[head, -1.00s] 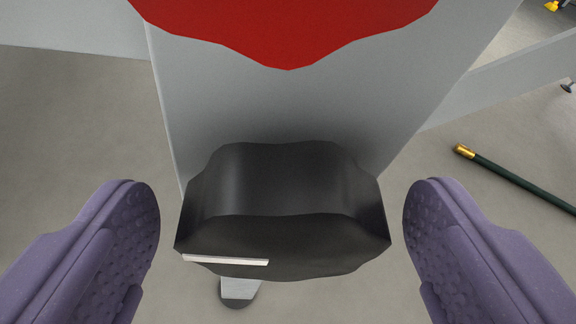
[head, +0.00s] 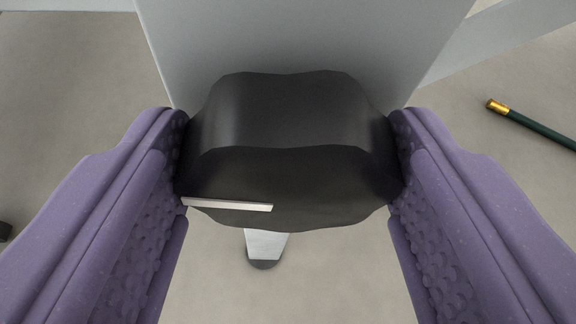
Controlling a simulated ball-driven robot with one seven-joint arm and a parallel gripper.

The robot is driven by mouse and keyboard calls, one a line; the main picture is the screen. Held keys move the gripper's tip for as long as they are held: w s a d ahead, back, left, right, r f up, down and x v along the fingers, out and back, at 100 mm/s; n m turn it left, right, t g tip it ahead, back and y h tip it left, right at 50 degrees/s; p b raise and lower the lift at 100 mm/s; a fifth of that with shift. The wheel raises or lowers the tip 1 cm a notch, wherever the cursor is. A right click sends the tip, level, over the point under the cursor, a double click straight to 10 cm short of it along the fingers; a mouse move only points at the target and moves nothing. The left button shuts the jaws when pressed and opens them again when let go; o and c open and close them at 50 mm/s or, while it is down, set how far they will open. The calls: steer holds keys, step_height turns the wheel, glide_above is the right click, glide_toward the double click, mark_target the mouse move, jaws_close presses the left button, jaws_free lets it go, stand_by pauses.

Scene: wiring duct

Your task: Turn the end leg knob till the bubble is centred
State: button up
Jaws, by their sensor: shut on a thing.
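The black lobed knob (head: 290,180) fills the middle of the head view, in front of a grey leg or panel (head: 300,40). A white pointer line (head: 228,204) lies on its lower face, left of the middle and nearly level, tilting slightly down to the right. My gripper (head: 288,170) has purple, dimpled fingers on either side of the knob. It is shut on the knob, with both fingertips against its sides. No bubble or level shows in this view.
A grey foot with a dark tip (head: 264,248) shows below the knob. A dark green rod with a brass end (head: 530,125) lies on the floor at the right. A small dark thing (head: 4,231) is at the left edge. The floor between is clear.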

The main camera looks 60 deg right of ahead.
steer(key=m+t+y, duration=0.1)
steer(key=m+t, duration=0.1)
steer(key=m, duration=0.1)
steer(key=shift+s+d+f+y+p, duration=0.1)
steer(key=shift+s+d+y+p, duration=0.05)
steer(key=shift+s+y+p, duration=0.2)
steer(key=m+t, duration=0.1)
steer(key=m+y, duration=0.1)
steer(key=m, duration=0.1)
steer(key=shift+s+d+f+m+t, duration=0.1)
steer(key=shift+f+m+t, duration=0.1)
steer(key=shift+m+t, duration=0.15)
steer(key=m+t, duration=0.1)
steer(key=m+t+b, duration=0.1)
steer(key=m, duration=0.1)
steer(key=shift+s+d+f, duration=0.1)
steer(key=shift+f, duration=0.1)
steer(key=shift+f+m+t, duration=0.15)
steer(key=shift+m+t, duration=0.7)
steer(key=shift+m, duration=1.2)
steer(key=o, duration=1.1)
steer(key=shift+c, duration=0.2)
